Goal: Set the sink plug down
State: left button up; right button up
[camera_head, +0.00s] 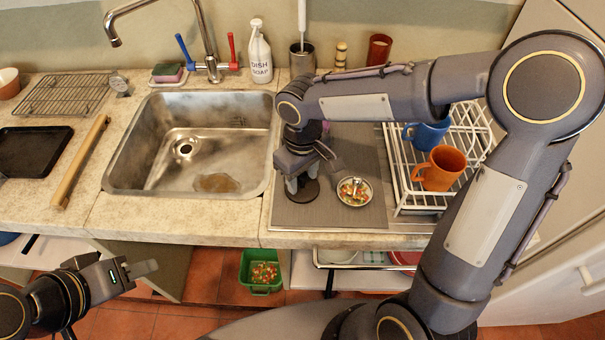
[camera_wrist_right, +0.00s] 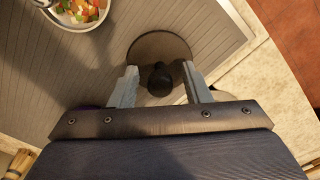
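The sink plug (camera_wrist_right: 158,46) is a dark round disc with a black knob. It looks to be lying flat on the grey ribbed mat (camera_head: 356,150), near the mat's front left; it also shows in the head view (camera_head: 304,195). My right gripper (camera_wrist_right: 160,88) points down over it. Its fingers stand on either side of the knob with a visible gap on each side, so it is open. Part of the disc is hidden by the gripper. My left gripper (camera_head: 146,268) is in front of the counter at lower left, away from the plug; its finger gap is unclear.
A small bowl of food scraps (camera_head: 354,191) stands close right of the plug. A white dish rack (camera_head: 413,190) with mugs is further right. The steel sink (camera_head: 128,150) is to the left. A green bin (camera_head: 260,286) stands below the counter.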

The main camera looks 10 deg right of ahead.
notch_tip(320, 180, up, 12)
jog(key=s+d+f+m+t+y, duration=0.2)
jog(key=s+d, duration=0.3)
jog(key=s, duration=0.3)
jog(key=s+d+f+m+t+y, duration=0.1)
jog(key=s+d+f+m+t, duration=0.1)
jog(key=s, duration=0.6)
jog(key=d+m+t+p, duration=0.1)
jog(key=d+m, duration=0.1)
jog(key=m, duration=0.1)
jog(key=shift+s+d+f+m+t+y, duration=0.2)
jog(key=shift+s+d+m+t+y, duration=0.1)
jog(key=shift+d+y, duration=0.1)
